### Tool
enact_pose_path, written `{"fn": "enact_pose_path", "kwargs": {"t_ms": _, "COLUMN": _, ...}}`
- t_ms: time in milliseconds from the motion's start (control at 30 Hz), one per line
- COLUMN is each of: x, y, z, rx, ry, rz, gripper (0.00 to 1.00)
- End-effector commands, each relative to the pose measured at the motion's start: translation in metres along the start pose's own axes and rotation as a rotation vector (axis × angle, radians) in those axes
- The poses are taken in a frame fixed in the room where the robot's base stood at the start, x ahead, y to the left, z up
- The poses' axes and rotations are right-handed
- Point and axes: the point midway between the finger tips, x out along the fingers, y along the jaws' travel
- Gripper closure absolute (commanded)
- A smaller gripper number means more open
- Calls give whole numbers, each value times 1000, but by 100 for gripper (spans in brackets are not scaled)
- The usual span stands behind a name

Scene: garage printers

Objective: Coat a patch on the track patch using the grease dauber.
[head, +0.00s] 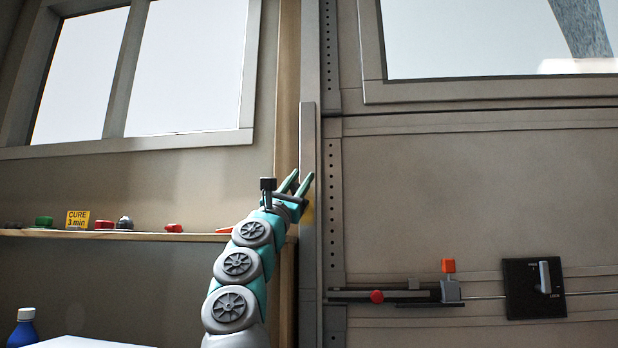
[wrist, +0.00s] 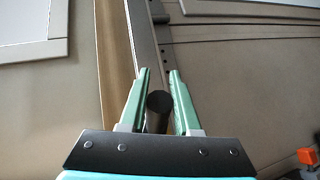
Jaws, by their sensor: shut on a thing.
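My gripper (head: 301,177) is raised in front of the vertical metal track (head: 309,135), its green fingers pointing up. In the wrist view, my gripper (wrist: 158,73) is shut on a dark, round-ended cylinder, which I take for the grease dauber (wrist: 159,104). Its far end is hidden, and it is hard to make out in the head view. A small yellowish spot, likely the track patch (head: 308,214), shows on the track just beside and below the fingers, partly covered by my gripper. Whether the dauber touches the track cannot be told.
A wooden shelf (head: 150,237) at left carries a yellow "CURE 3 min" sign (head: 77,219) and several small red, green and grey items. A latch bar with a red knob (head: 376,297) and a black lock plate (head: 534,288) are on the door at right. A blue bottle (head: 23,328) stands lower left.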

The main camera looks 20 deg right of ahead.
Motion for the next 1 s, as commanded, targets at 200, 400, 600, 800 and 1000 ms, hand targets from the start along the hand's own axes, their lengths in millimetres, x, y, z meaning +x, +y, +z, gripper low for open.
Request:
{"fn": "enact_pose_path", "kwargs": {"t_ms": 200, "x": -2, "y": 10, "z": 0, "rx": -1, "ry": 0, "rz": 1, "gripper": 100}}
{"fn": "enact_pose_path", "kwargs": {"t_ms": 400, "x": 7, "y": 12, "z": 8, "rx": -1, "ry": 0, "rz": 1, "gripper": 100}}
{"fn": "enact_pose_path", "kwargs": {"t_ms": 600, "x": 8, "y": 10, "z": 8, "rx": 0, "ry": 0, "rz": 1, "gripper": 100}}
{"fn": "enact_pose_path", "kwargs": {"t_ms": 800, "x": 12, "y": -4, "z": 9, "rx": 1, "ry": -1, "rz": 0, "gripper": 100}}
{"fn": "enact_pose_path", "kwargs": {"t_ms": 1000, "x": 16, "y": -18, "z": 11, "rx": 1, "ry": -1, "rz": 2, "gripper": 100}}
